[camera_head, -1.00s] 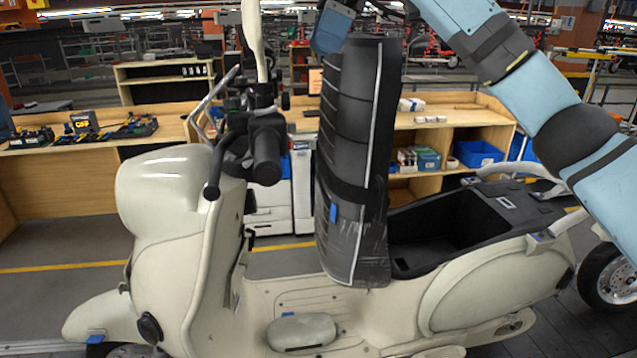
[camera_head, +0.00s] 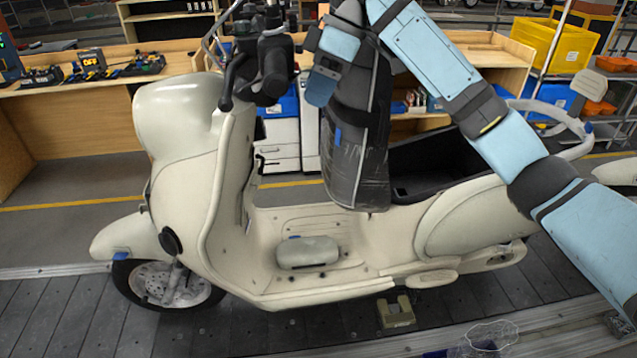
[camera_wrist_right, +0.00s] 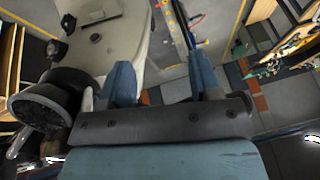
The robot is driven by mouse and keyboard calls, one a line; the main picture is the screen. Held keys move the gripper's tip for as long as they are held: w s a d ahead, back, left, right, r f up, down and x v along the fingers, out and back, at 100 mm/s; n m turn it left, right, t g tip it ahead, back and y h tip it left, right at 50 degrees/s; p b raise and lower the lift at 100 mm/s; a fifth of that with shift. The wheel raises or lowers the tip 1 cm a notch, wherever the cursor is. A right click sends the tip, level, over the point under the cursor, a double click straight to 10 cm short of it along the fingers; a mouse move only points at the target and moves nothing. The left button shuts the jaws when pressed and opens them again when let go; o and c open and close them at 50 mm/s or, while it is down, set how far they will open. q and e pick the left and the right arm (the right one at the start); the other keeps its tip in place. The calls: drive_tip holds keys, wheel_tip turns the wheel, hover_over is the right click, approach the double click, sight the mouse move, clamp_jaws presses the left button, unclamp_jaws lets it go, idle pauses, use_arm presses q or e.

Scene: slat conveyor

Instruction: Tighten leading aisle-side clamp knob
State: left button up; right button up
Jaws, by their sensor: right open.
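A cream scooter (camera_head: 215,190) stands upright on the slat conveyor (camera_head: 60,315). A small beige block-like fixture (camera_head: 396,312), possibly a clamp, sits on the slats below the scooter's middle. I cannot make out a clamp knob for certain. My left gripper is in neither view.
The handlebar (camera_head: 272,65) is just left of my right gripper. Wooden benches (camera_head: 70,120) line the back. The slats at front left are clear.

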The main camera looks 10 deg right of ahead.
drive_tip(key=s+f+m, duration=0.1)
drive_tip(key=s+f, duration=0.1)
drive_tip(key=f, duration=0.6)
drive_tip(key=s+f+m+t+y, duration=0.1)
drive_tip(key=s+f, duration=0.1)
drive_tip(key=f, duration=0.6)
drive_tip(key=shift+s+a+f, duration=0.35)
drive_tip(key=shift+f, duration=0.05)
